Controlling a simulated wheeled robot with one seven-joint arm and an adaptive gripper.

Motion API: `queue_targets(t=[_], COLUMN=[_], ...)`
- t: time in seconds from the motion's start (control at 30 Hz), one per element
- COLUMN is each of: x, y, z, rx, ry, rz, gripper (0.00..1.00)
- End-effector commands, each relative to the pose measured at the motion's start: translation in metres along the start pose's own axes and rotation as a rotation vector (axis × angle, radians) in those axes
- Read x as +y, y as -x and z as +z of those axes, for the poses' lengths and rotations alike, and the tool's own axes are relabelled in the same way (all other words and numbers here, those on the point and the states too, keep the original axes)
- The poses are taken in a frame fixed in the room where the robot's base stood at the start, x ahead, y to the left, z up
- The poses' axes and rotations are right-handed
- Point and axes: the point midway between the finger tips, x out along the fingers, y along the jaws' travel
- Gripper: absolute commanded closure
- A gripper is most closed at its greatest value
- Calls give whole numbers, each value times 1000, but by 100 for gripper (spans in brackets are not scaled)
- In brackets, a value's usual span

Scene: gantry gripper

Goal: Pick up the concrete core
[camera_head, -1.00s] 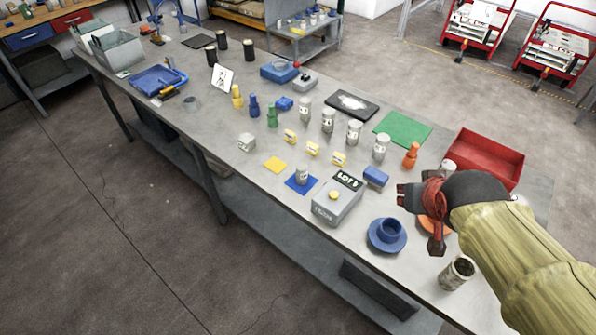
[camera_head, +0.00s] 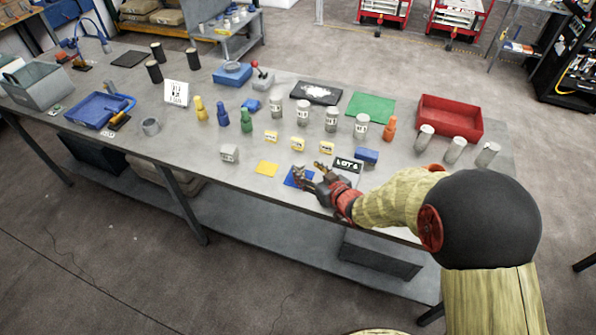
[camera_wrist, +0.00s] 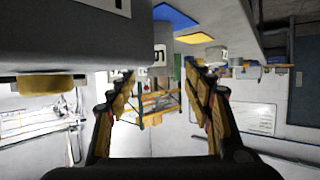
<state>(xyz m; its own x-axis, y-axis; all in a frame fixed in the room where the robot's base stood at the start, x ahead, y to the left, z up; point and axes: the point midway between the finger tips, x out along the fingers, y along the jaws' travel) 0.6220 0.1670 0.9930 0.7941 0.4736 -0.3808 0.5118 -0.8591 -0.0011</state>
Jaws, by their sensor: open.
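A pale grey cylinder with a dark-marked label (camera_wrist: 159,54), which looks like a concrete core, shows between my finger tips in the wrist view, near a blue square (camera_wrist: 176,16). In the head view my gripper (camera_head: 309,171) is over that blue square (camera_head: 292,184) and largely hides the cylinder. My gripper is open, with a finger on each side in the wrist view (camera_wrist: 160,85). I cannot tell whether a finger touches the cylinder. Several similar labelled grey cylinders (camera_head: 332,120) stand in a row behind.
A grey box with a yellow button (camera_wrist: 45,86) is close beside my gripper in the wrist view. A "LOT" sign (camera_head: 346,165), a blue block (camera_head: 366,155) and a yellow square (camera_head: 267,168) are nearby. A red tray (camera_head: 450,127) is at right. The front table edge is close.

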Motion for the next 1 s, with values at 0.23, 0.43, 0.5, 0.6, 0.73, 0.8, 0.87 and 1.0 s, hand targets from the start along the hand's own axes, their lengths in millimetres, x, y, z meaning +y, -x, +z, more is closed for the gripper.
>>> queue_targets(t=[0.23,0.43,0.5,0.6,0.73,0.8,0.87,1.0], x=[-2,-3,-3,-3,-3,-3,-3,-3], y=[-29,-55,-59,-61,-60,-60,-60,-60], z=[4,5,4,4,3,3,3,3], rx=[-1,-3,-2,-3,-3,-3,-3,-3], ry=[1,0,0,-1,-1,0,0,0], rz=[0,1,1,2,2,2,2,2], gripper=[49,49,49,49,49,51,54,62])
